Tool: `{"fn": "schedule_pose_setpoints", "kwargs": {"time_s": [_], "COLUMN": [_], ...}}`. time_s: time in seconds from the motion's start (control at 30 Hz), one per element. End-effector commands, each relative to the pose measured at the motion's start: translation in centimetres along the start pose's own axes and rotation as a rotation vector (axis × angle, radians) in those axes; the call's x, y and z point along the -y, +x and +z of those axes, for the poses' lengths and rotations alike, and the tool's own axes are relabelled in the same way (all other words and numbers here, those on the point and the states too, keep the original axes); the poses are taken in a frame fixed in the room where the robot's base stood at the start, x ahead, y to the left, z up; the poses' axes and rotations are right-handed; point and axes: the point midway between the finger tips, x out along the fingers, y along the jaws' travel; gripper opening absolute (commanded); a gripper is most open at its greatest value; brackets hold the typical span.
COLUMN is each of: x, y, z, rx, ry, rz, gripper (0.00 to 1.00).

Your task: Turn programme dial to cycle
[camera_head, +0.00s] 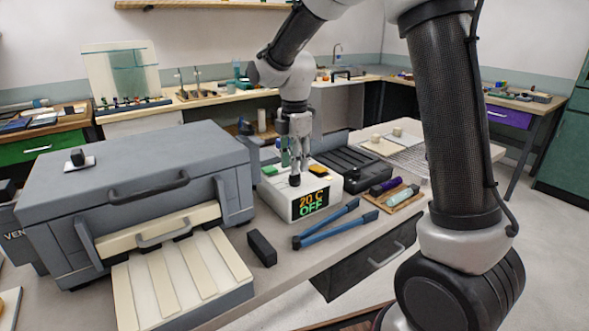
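A white controller box (281,200) stands on the bench in the middle of the view. Its display (310,203) reads "20 C" and "OFF". A small dark dial (294,181) sits on top of the box near its front edge. A green button and a yellow-orange button (321,169) are also on the top. My gripper (296,174) points straight down over the box, its fingertips at or just above the dial. I cannot tell whether the fingers touch the dial or how far apart they are. The fingers partly hide the box top behind them.
A large grey kiln (135,180) with a front handle stands left of the box. Blue-handled tongs (335,224) and a black block (262,248) lie in front. A black tray (355,160) and a small wooden tray with rods (401,205) are to the right.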

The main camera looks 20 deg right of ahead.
Motion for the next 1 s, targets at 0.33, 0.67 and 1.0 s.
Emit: {"fn": "schedule_pose_setpoints", "kwargs": {"time_s": [0.33, 0.67, 1.0], "x": [0.0, 0.0, 0.0], "y": [2.5, 2.5, 2.5], "z": [0.0, 0.0, 0.0], "rx": [0.0, 0.0, 0.0], "ry": [0.001, 0.002, 0.014], "rz": [0.001, 0.001, 0.001], "gripper": [0.32, 0.01, 0.0]}}
